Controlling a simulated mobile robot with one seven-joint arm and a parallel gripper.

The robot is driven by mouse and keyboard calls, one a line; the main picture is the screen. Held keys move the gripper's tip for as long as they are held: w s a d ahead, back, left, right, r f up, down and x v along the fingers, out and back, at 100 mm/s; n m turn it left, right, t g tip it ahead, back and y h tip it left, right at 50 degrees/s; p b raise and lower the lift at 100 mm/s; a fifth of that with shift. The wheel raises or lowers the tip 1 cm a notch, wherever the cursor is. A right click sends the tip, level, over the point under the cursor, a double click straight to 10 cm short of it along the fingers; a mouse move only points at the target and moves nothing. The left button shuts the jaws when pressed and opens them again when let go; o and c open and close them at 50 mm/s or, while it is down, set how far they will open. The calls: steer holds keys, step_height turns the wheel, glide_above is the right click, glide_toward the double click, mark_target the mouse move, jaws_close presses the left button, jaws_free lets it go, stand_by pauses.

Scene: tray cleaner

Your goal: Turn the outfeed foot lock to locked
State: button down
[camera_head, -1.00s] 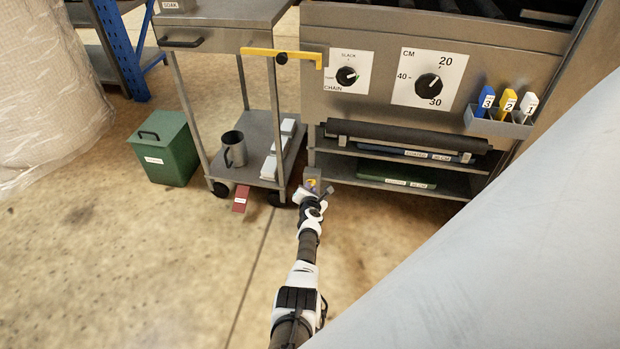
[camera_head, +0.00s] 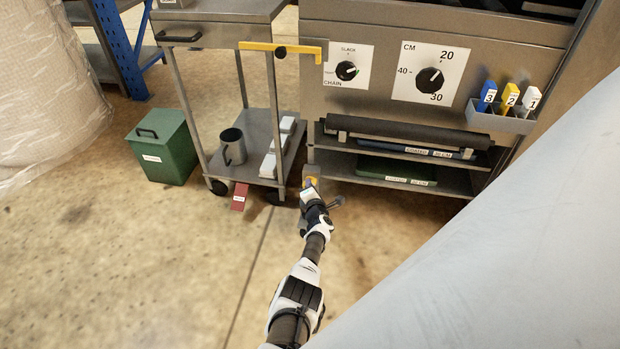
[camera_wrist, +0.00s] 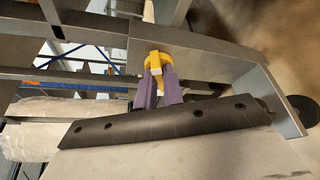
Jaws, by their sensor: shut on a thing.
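The outfeed foot lock is a small yellow piece (camera_head: 311,180) low on the machine's left leg, near the floor. In the wrist view the yellow lock (camera_wrist: 157,60) shows a rounded body with a raised grip. My gripper (camera_wrist: 158,75) is shut on that grip, with one purple finger on each side. In the head view my gripper (camera_head: 309,191) reaches down to the leg and covers part of the lock. Any lock markings are hidden or too small to read.
A steel cart (camera_head: 262,122) stands just left of the leg, with a red labelled tab (camera_head: 240,196) low at its front. A green bin (camera_head: 163,150) stands further left. Machine shelves (camera_head: 340,172) lie right of my gripper. The floor in front is clear.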

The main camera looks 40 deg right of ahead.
steer(key=m+t+b, duration=0.1)
steer(key=m+b, duration=0.1)
steer(key=m, duration=0.2)
steer(key=shift+f+t+b, duration=0.15)
steer(key=shift+t+b, duration=0.25)
steer(key=shift+m, duration=0.5)
steer(key=c, duration=1.5)
jaws_free()
